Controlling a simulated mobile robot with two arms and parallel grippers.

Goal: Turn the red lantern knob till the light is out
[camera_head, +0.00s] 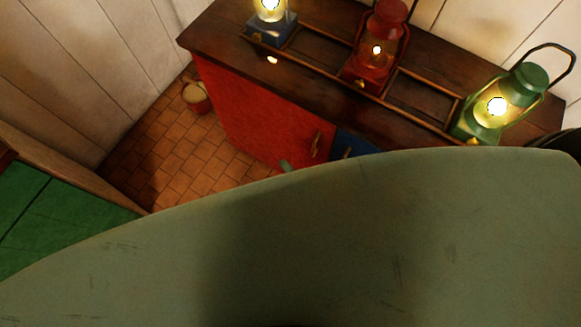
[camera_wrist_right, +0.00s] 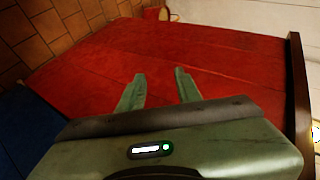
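The red lantern (camera_head: 384,48) stands on the dark wooden cabinet top, between two other lanterns. A small flame glows in it, smaller than the lights of its neighbours. A small brass-coloured knob (camera_head: 361,84) shows low on its front. My right gripper (camera_wrist_right: 159,80) is open and empty in the right wrist view, its two fingers apart before the red cabinet front (camera_wrist_right: 200,50). In the head view only a small green tip (camera_head: 286,165) of it seems to show, below the cabinet top and well away from the knob. My left gripper is not in view.
A lit blue-based lantern (camera_head: 272,27) stands left and a lit green lantern (camera_head: 503,100) right, along a raised wooden rail (camera_head: 425,117). A bucket (camera_head: 196,97) stands on the tiled floor. My own green bodywork hides the lower head view.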

